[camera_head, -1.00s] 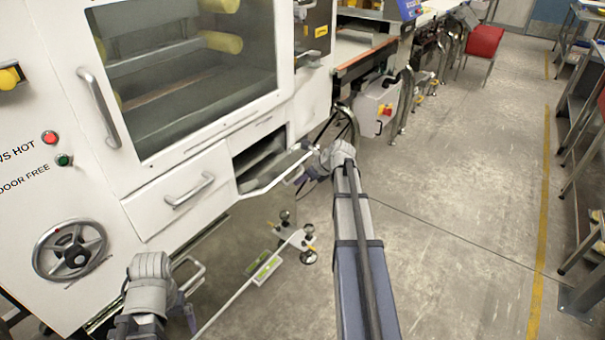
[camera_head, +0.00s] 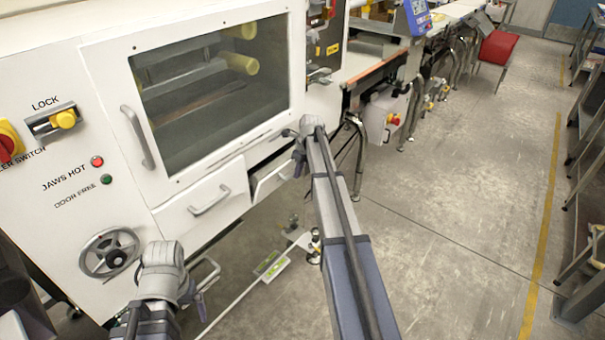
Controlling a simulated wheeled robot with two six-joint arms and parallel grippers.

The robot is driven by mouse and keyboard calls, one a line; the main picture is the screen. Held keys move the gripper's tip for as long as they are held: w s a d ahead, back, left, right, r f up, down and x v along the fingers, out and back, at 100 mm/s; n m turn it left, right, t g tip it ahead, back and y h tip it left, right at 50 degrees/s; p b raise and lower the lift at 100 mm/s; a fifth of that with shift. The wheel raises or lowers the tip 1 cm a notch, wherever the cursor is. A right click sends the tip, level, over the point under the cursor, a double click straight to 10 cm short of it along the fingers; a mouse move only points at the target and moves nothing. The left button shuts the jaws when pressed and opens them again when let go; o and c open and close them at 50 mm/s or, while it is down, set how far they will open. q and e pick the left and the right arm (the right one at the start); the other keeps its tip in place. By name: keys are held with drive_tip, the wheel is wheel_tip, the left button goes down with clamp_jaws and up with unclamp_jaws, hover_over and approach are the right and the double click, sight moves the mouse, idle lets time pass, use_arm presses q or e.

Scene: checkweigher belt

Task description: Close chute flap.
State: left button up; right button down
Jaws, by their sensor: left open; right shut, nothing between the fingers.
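The chute flap (camera_head: 271,184) is a small white panel at the lower right of the white machine's front, beside a closed drawer. It stands steeply, with a narrow dark gap showing above it. My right gripper (camera_head: 298,164) is shut and empty at the flap's right end; my own wrist partly hides this end, and I cannot tell whether they touch. My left gripper (camera_head: 198,292) is open and empty, low in front of the machine, below the drawer and away from the flap.
The drawer (camera_head: 205,200) and the glazed door (camera_head: 139,137) have protruding handles. A handwheel (camera_head: 110,254) sits at lower left. A metal support leg (camera_head: 362,143) and belt frame stand right of the flap.

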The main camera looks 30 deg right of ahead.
use_arm(q)
drive_tip(key=shift+r, duration=0.35)
use_arm(e)
drive_tip(key=shift+w+a+r, duration=0.15)
drive_tip(key=shift+w+r, duration=0.2)
